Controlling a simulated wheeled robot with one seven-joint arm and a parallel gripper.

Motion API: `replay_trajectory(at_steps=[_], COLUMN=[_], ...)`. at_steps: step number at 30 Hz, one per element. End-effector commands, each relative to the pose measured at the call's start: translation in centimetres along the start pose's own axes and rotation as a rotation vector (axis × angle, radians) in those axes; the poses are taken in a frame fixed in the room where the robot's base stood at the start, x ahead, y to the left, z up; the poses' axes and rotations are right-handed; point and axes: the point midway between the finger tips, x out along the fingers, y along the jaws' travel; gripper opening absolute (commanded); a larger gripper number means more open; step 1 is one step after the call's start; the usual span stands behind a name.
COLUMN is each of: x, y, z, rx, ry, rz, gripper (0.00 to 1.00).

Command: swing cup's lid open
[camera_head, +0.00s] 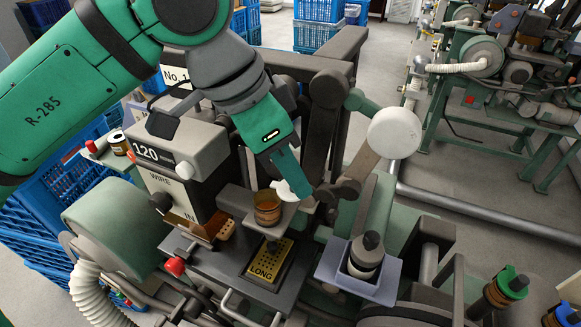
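A small amber-brown cup (268,209) stands on a grey bracket of the machine, near the middle of the picture. A white curved piece (286,190) shows at the upper right of the cup; I cannot tell whether it is the lid or another part. My gripper (292,178) reaches down from the upper left, with its teal finger end just above and right of the cup, close to the white piece. The gap between the fingers is hidden, and I cannot tell whether they touch anything.
A yellow plate marked LONG (268,263) lies in front of the cup. A dark-capped bottle (367,252) stands in a grey-blue holder to the right. A box marked 120 (178,150) stands left. A white round knob (394,133) and dark levers rise close behind.

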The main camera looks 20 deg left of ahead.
Motion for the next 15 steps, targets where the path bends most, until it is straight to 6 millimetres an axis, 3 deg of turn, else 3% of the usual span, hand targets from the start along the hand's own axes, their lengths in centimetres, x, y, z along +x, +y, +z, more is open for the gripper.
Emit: replay_trajectory(at_steps=[1,5,15], x=[-0.01,-0.02,0.11], y=[0.00,0.00,-0.08], z=[0.00,-0.01,-0.25], rx=[0.000,0.000,-0.065], ry=[0.000,0.000,0.000], rz=[0.000,0.000,-0.028], gripper=[0.30,0.00,0.00])
